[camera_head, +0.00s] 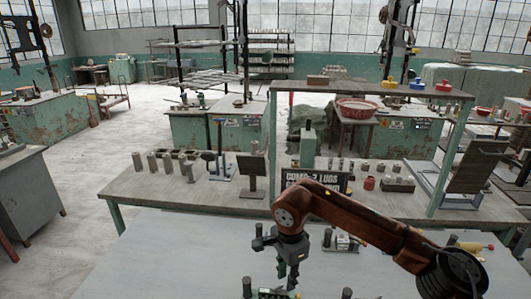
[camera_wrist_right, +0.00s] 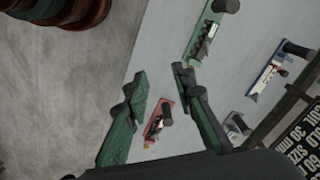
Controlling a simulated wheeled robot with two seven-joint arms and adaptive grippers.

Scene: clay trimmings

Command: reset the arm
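My right arm (camera_head: 355,220) is orange-brown and reaches in from the right over the near grey table. Its gripper (camera_head: 287,274) points down above the table, near a small green tray at the front edge. In the right wrist view the two green fingers (camera_wrist_right: 160,82) stand apart with nothing between their tips. A red tray (camera_wrist_right: 157,120) lies on the table below, beyond the gap between the fingers. My left arm and gripper are not in view.
The grey near table (camera_head: 170,260) is bare at the left. Green (camera_wrist_right: 205,32) and blue (camera_wrist_right: 265,78) trays with dark cylinders lie on it. A lettered sign (camera_head: 316,182) stands behind the arm. A wooden bench (camera_head: 150,187) with metal cylinders and a raised shelf (camera_head: 300,86) lies beyond.

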